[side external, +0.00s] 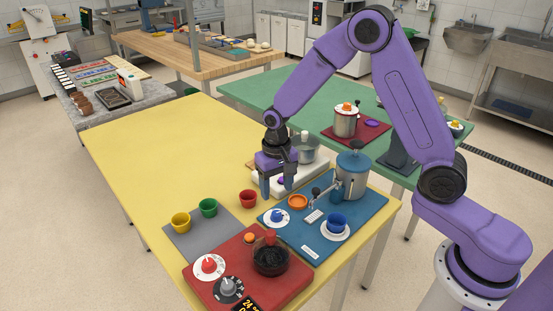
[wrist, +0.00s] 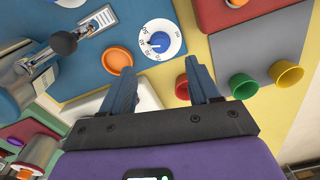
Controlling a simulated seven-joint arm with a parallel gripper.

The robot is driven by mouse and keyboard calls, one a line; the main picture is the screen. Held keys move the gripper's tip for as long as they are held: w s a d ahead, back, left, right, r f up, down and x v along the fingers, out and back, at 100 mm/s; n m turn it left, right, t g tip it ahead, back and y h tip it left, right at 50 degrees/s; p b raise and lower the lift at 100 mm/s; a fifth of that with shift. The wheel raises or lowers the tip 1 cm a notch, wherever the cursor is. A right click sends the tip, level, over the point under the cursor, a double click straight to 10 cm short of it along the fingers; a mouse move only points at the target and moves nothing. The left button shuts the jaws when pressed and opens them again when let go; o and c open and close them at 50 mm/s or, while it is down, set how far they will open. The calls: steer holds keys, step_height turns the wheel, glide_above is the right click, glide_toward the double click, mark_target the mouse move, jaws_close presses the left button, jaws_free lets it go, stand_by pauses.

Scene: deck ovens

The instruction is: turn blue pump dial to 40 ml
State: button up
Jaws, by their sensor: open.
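The blue pump dial is a white numbered disc (side external: 276,217) with a blue knob, set flat on the blue board (side external: 312,249). In the wrist view the dial (wrist: 160,43) lies just beyond my fingertips; its small numbers are visible, but I cannot tell exactly which one the knob points to. The pump (side external: 351,176), a blue-grey canister with a lever and a spout, stands on the same board. My gripper (side external: 277,189) points down with its fingers apart and empty, above the table behind the dial. In the wrist view my gripper (wrist: 162,80) is also open, not touching the dial.
An orange dish (side external: 297,202) and a blue cup (side external: 337,221) on a saucer share the board. A red cup (side external: 248,198) stands left of the dial, near green (side external: 208,208) and yellow (side external: 181,222) cups. A red board (side external: 222,291) lies in front. The yellow table's left is clear.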

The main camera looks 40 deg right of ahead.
step_height(320, 180, up, 9)
stand_by(0.3)
steer(key=shift+f, duration=0.1)
steer(key=s+d+r+n, duration=0.1)
steer(key=s+n, duration=0.6)
steer(key=s, duration=0.8)
steer(key=s+d+r+n, duration=0.2)
steer(key=s+n, duration=0.6)
steer(key=s, duration=0.7)
steer(key=shift+s+d+r, duration=0.15)
steer(key=shift+s+d, duration=0.05)
steer(key=shift+s, duration=0.05)
